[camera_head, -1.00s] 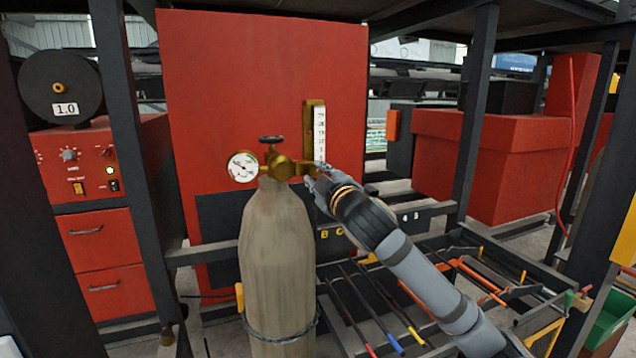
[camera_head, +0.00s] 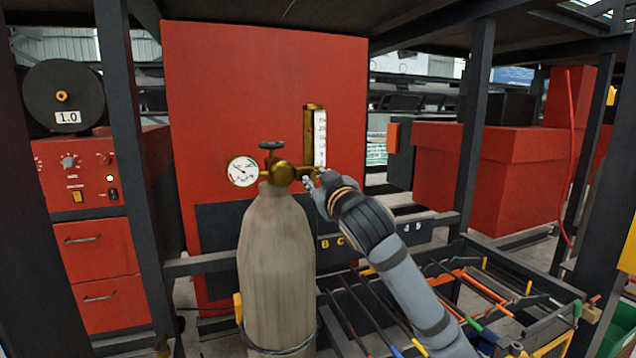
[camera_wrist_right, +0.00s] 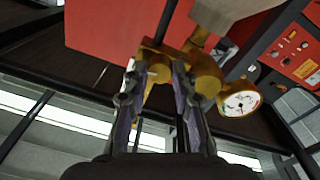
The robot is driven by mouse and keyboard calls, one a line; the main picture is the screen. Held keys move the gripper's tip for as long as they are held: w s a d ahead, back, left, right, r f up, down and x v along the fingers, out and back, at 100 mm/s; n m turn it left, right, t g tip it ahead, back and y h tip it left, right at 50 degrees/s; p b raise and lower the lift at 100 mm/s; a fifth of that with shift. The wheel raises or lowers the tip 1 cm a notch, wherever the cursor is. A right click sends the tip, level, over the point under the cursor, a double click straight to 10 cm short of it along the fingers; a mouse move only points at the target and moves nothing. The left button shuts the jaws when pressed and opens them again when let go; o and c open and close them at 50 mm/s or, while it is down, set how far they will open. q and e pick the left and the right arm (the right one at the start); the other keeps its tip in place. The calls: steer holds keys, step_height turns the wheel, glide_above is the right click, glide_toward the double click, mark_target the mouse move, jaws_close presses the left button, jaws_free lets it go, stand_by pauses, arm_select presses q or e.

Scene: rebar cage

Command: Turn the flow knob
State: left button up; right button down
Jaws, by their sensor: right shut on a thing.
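A brass regulator (camera_head: 283,173) sits on top of a beige gas cylinder (camera_head: 277,265). It carries a round white gauge (camera_head: 243,171) on its left and an upright flow tube with a white scale (camera_head: 319,138) on its right. My right gripper (camera_head: 313,182) is at the regulator's right side, below the flow tube, and is shut on the flow knob, which the fingers mostly hide. In the right wrist view the two fingers (camera_wrist_right: 158,85) reach the brass body (camera_wrist_right: 203,75), with the gauge (camera_wrist_right: 239,102) to the right. My left gripper is not in view.
A dark valve handwheel (camera_head: 272,145) tops the regulator. A large red panel (camera_head: 240,80) stands behind. A red control cabinet (camera_head: 95,250) is at left. A rack of rods and tools (camera_head: 440,290) lies at lower right. Dark posts (camera_head: 478,110) frame the space.

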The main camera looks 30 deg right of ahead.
steer(key=shift+f, duration=0.2)
steer(key=c, duration=1.1)
jaws_free()
steer(key=shift+r, duration=0.1)
steer(key=shift+r, duration=0.4)
glide_toward(311, 131)
steer(key=x, duration=0.4)
steer(key=shift+w, duration=0.4)
